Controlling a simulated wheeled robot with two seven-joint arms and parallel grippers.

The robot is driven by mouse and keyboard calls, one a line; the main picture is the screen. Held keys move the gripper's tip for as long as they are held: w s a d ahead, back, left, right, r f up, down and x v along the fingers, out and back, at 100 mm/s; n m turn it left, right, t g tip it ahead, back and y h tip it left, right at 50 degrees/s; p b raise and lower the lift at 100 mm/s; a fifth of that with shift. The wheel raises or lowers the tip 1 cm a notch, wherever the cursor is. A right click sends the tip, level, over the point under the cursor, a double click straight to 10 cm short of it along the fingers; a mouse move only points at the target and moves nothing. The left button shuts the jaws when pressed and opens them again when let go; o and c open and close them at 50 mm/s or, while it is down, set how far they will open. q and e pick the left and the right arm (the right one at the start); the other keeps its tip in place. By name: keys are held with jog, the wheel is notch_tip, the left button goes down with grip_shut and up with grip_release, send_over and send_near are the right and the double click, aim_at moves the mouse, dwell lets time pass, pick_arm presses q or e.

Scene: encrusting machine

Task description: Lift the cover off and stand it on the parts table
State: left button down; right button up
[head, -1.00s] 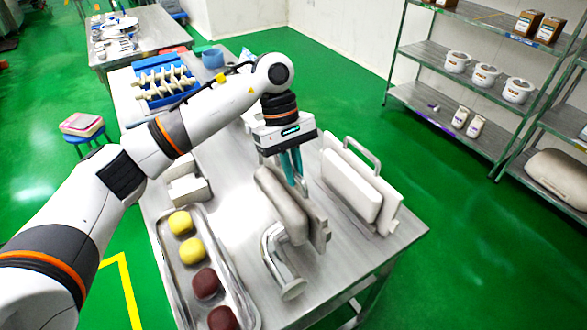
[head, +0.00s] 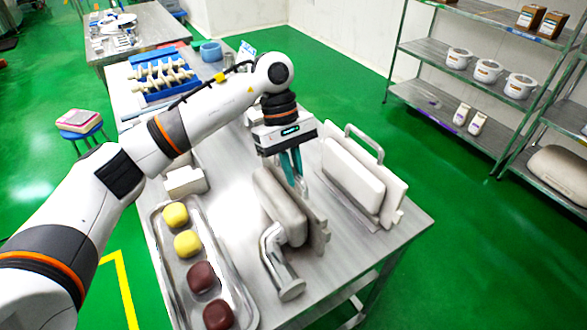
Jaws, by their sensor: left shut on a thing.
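A grey-beige cover (head: 283,207) with a backing plate stands upright on the steel parts table (head: 345,255), near the middle. My left gripper (head: 294,177) points down at its upper edge and is shut on it. The fingertips are partly hidden by the cover. I cannot tell whether its lower edge touches the table. A bent metal pipe (head: 276,262) is at its near side. My right gripper is not in view.
A white panel with a handle (head: 353,176) stands upright just right of the cover. A tray (head: 232,268) with yellow and dark red dough balls lies to the left. White blocks (head: 186,181) and a blue rack (head: 160,78) are farther back. The table's front right corner is clear.

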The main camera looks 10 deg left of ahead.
pick_arm(q)
jog(key=shift+w+r+b, duration=0.1)
jog(key=shift+w+b, duration=0.1)
jog(key=shift+b, duration=0.2)
dwell(0.3)
jog(key=c, duration=1.4)
grip_release()
jog(key=shift+d, duration=0.1)
jog(key=shift+o, duration=1.1)
jog(key=shift+s, duration=0.1)
jog(key=shift+p+v, duration=1.3)
jog(key=shift+v, duration=2.4)
